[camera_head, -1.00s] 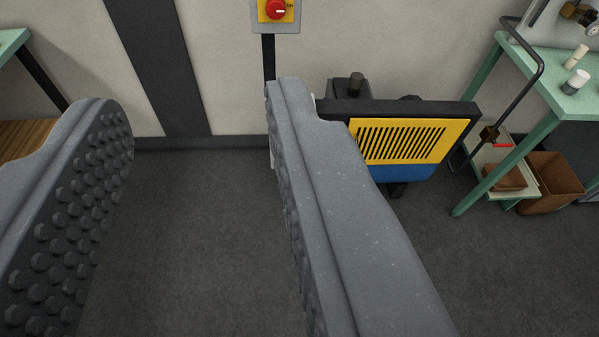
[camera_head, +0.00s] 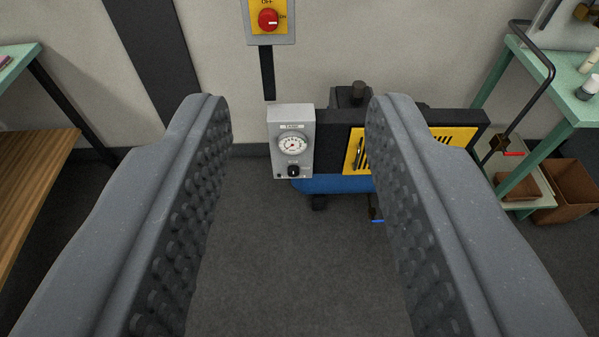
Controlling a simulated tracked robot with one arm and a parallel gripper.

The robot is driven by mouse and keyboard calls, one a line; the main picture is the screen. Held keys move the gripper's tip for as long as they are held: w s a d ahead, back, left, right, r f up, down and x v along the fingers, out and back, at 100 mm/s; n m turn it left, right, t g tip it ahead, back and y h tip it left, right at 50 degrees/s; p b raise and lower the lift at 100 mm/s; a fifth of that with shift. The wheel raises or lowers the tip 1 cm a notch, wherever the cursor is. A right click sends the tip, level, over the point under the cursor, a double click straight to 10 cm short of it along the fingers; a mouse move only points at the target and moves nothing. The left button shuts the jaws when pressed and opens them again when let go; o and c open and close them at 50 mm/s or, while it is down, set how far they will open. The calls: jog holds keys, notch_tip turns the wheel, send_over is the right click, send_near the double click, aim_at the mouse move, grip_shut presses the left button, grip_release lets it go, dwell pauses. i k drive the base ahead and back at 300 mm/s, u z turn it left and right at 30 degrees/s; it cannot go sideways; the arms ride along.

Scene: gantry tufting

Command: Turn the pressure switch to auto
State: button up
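The pressure switch is a grey box (camera_head: 277,118) with a round white gauge (camera_head: 292,145) and a small black knob (camera_head: 293,171) below it. It sits at the left end of the compressor (camera_head: 330,184), which has a yellow slatted guard and a blue tank. The knob's setting is too small to read. My gripper (camera_head: 290,98) is open and empty, its two studded grey fingers spread wide. In the picture the box lies between the fingers, apart from both and beyond them. The right finger hides part of the yellow guard.
A yellow-and-grey isolator with a red rotary knob (camera_head: 268,19) is on the wall above the box. A green bench (camera_head: 566,105) stands at right, with a brown bin (camera_head: 568,190) near its legs. Another bench with a wooden shelf (camera_head: 36,165) is at left. The floor between is clear.

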aim_at(293, 170)
jog(key=i, duration=0.9)
jog(key=u, duration=0.05)
